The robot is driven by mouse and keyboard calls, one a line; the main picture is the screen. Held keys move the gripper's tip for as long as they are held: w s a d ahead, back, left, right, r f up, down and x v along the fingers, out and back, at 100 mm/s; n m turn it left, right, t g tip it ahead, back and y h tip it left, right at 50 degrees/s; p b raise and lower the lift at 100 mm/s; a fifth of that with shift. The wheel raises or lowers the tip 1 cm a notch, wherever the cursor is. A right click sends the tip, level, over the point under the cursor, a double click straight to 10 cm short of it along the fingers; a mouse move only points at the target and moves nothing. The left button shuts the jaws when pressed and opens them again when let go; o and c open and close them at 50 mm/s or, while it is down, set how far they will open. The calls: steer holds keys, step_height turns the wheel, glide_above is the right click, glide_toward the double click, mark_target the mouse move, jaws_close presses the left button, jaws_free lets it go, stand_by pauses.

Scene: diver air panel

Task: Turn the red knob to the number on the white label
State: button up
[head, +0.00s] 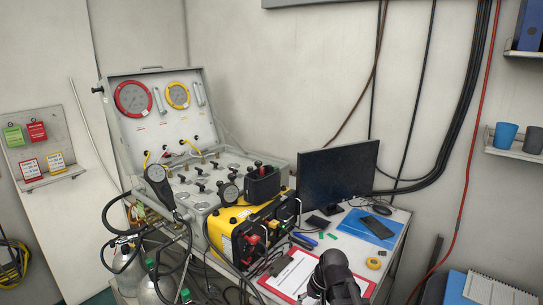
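A yellow and black unit (222,230) stands at the front left of the desk. A small red part (252,240) on its front may be the red knob; its pointer and any numbers are too small to read. I cannot make out for certain which white label is meant. The black end of my arm, with my gripper (335,268), is at the bottom, over the right part of a red-edged clipboard (286,274) with white paper. It is right of the yellow unit and apart from it in the picture. Its fingers cannot be told apart.
An open grey panel case (142,130) with gauges stands behind the yellow unit. Hoses and cylinders (127,263) crowd the left. Floor space at right is partly hidden.

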steer(key=s+d+h, duration=0.1)
steer(key=s+d, duration=0.1)
steer(key=s+d+h, duration=0.2)
steer(key=s+d, duration=0.1)
steer(key=shift+s+d+r+g, duration=0.1)
steer(key=shift+s+g, duration=0.15)
steer(key=shift+g, duration=0.05)
steer(key=shift+s+d, duration=0.25)
steer(key=shift+d, duration=0.15)
steer(key=shift+a, duration=0.1)
stand_by(0.5)
steer(key=shift+c, duration=0.8)
